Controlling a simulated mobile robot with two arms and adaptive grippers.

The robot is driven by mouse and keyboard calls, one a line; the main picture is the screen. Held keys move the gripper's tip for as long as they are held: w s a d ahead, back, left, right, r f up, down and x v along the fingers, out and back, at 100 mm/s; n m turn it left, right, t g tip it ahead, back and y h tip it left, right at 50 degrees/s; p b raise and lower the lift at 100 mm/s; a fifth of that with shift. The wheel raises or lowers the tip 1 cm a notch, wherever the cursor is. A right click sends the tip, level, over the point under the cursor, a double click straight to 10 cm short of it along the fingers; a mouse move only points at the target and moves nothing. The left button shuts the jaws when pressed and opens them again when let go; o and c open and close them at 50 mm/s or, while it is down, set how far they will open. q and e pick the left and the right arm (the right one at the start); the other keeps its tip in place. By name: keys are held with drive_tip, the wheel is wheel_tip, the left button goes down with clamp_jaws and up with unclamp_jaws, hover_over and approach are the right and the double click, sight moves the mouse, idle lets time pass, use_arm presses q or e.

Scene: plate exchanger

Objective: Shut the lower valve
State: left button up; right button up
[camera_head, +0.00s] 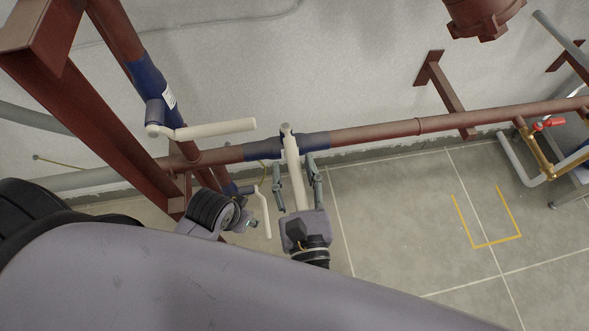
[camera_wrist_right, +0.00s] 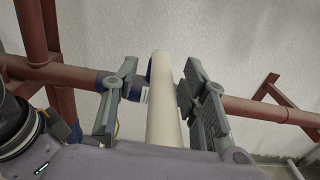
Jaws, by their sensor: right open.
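A valve with a blue body (camera_head: 263,149) sits on the low horizontal red pipe. Its long cream lever (camera_head: 295,175) points down in the head view, toward me. In the right wrist view the lever (camera_wrist_right: 163,110) runs up the middle of the picture. My right gripper (camera_head: 294,165) is open, with one finger on each side of this lever. In the right wrist view the gripper (camera_wrist_right: 160,72) shows a clear gap on the left of the lever and a smaller one on the right. My left gripper is not in view.
Another blue valve (camera_head: 147,82) with a cream lever (camera_head: 215,129) is on the steep pipe at upper left. A third cream lever (camera_head: 265,212) hangs beside my right gripper. A red beam (camera_head: 80,110) crosses the left. Tiled floor (camera_head: 400,215) is clear at right.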

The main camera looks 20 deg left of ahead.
drive_tip(key=shift+d, duration=0.1)
drive_tip(key=v, duration=1.2)
idle(0.4)
